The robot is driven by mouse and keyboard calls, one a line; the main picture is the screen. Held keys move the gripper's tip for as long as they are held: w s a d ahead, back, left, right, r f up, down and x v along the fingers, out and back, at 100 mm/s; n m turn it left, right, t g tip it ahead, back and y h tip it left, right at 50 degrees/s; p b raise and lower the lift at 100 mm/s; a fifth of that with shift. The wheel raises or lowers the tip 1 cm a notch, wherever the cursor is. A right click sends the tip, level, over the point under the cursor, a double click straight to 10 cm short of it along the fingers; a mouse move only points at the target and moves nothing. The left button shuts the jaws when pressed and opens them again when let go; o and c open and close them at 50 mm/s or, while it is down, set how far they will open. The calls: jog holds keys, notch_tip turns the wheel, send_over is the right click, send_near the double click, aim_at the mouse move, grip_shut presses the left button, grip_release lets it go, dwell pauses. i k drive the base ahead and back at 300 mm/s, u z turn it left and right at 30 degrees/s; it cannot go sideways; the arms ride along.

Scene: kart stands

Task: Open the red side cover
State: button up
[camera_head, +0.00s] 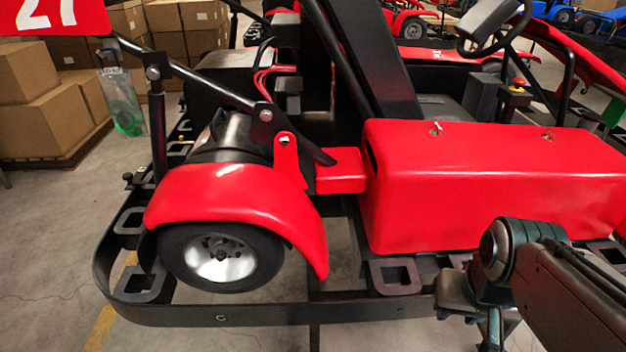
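The red side cover (480,185) is a long glossy box on the near side of the kart, right of the rear wheel. It sits in place on the black frame, with two small metal fasteners (436,129) on its top face. My gripper (492,335) is at the bottom right, in front of and below the cover, apart from it as far as I can see. Its fingertips run to the lower frame edge, so I cannot tell whether it is open or shut.
The rear wheel (219,257) sits under a red fender (235,198) on the left. A black bumper rail (240,314) runs along the kart's near side. Cardboard boxes (45,115) stand at the back left. Concrete floor (50,240) is clear at the left. Other karts stand behind.

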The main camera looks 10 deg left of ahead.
aim_at(428, 193)
jog(key=u, duration=0.5)
jog(key=i, duration=0.45)
jog(key=k, duration=0.45)
jog(key=z, duration=1.75)
jog(key=k, duration=0.65)
jog(key=u, duration=0.7)
jog(key=i, duration=1)
